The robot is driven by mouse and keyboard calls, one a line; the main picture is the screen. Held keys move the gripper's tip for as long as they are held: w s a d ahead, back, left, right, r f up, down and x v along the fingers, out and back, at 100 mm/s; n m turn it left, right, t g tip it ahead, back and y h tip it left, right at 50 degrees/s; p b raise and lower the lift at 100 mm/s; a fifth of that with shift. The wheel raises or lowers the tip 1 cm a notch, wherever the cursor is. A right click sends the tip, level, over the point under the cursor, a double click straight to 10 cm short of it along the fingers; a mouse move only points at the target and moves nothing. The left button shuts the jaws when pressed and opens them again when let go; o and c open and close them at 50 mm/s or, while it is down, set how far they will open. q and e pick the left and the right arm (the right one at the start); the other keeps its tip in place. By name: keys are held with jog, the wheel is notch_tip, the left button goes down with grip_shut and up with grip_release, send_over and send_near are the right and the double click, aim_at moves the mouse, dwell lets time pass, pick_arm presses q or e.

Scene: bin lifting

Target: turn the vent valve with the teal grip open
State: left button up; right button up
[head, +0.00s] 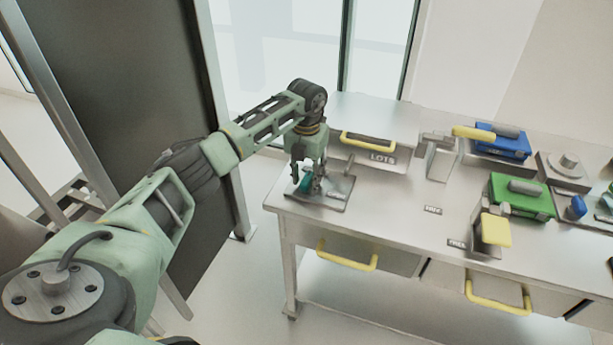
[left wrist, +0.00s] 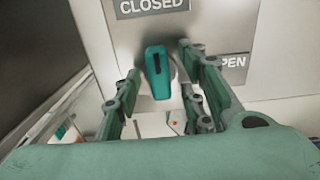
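The teal grip (head: 304,184) of the vent valve sits on a metal plate (head: 333,190) at the table's left end. In the left wrist view the teal grip (left wrist: 160,82) stands nearly upright, its dark mark at the upper end, just below the CLOSED label (left wrist: 150,7). The OPEN label (left wrist: 234,66) is to the right, partly hidden by a finger. My left gripper (head: 311,180) points down at the plate; in its wrist view its fingers (left wrist: 158,70) are open, one on each side of the grip, with visible gaps. My right gripper is not in view.
A metal box marked LOTS (head: 383,157) with a yellow handle stands just behind and right of the plate. Blue (head: 500,146) and green (head: 521,204) units stand farther right. Yellow drawer handles (head: 346,261) jut from the table front. The table between is mostly clear.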

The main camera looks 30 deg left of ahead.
pick_arm(q)
grip_shut()
